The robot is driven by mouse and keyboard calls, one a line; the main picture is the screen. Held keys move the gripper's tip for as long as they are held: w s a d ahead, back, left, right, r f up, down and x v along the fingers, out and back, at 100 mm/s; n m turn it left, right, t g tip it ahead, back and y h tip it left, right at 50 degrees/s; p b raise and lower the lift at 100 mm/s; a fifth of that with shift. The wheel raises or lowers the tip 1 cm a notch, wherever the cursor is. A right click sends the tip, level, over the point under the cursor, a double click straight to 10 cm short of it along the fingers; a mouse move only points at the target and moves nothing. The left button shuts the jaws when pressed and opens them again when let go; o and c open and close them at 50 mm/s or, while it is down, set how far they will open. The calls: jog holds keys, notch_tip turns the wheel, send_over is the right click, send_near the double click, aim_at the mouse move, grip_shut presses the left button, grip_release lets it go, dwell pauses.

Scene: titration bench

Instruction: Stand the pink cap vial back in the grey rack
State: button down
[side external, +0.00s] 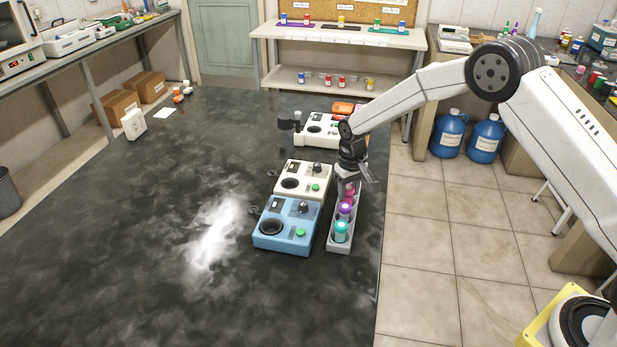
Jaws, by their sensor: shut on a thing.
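The grey rack (340,246) is a long narrow tray on the dark bench, right of the blue and white devices. A teal-capped vial (341,232) stands at its near end, with a purple-capped vial (345,209) behind it. My gripper (351,180) points down over the far part of the rack and is shut on the pink cap vial (349,190), of which only a small pinkish part shows below the fingers. The fingers and arm hide most of this vial and the rack's far end. I cannot tell whether its base touches the rack.
A blue device (286,232) and a white device (303,174) stand close left of the rack. Another white device (318,132) and an orange item (343,108) are behind. The bench's right edge is close to the rack.

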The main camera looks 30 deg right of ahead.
jog(key=shift+f, duration=0.3)
dwell(0.5)
grip_release()
jog(key=shift+r, duration=0.1)
dwell(0.4)
jog(key=shift+r, duration=2.9)
